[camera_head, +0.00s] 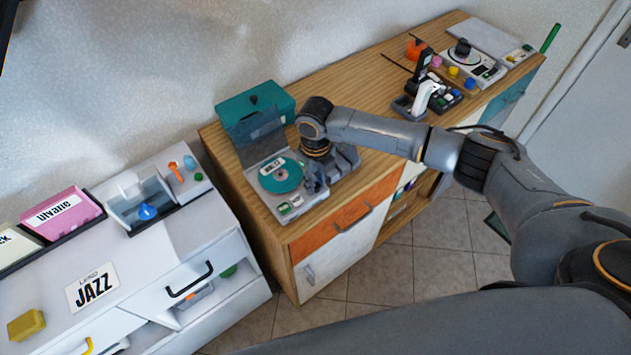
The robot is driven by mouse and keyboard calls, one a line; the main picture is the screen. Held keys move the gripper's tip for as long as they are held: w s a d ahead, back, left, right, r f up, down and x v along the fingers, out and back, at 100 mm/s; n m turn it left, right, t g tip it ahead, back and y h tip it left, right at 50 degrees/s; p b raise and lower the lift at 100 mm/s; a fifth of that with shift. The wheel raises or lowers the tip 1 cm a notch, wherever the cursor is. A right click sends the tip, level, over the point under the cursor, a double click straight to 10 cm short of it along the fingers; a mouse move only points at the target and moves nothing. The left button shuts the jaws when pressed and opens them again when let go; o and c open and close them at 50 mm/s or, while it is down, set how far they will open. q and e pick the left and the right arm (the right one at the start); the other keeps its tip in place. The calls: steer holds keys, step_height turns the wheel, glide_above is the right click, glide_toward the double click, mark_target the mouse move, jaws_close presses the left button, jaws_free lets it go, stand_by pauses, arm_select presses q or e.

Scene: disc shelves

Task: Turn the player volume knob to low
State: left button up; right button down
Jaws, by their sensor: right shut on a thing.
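The player (262,207) is a light grey box with its dark lid raised, on the left end of the wooden cabinet. A teal disc (281,175) with a white label lies in it. Small green and white controls (290,204) show on its front edge. My right gripper (314,187) is at the player's right front corner, pointing down and shut on the volume knob. The gripper's fingers hide the knob, so its setting cannot be seen. My left gripper is out of view.
A teal box (254,101) stands behind the player. Another device (436,97) and a turntable (473,66) are farther right on the wooden cabinet (372,118). A white cabinet (205,222) with a JAZZ label stands at left. Bare wood lies right of the gripper.

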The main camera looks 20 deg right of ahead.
mark_target(316, 185)
steer(key=shift+n, duration=0.7)
steer(key=c, duration=1.2)
jaws_free()
steer(key=shift+o, duration=0.2)
steer(key=shift+r, duration=0.15)
step_height(316, 185, up, 12)
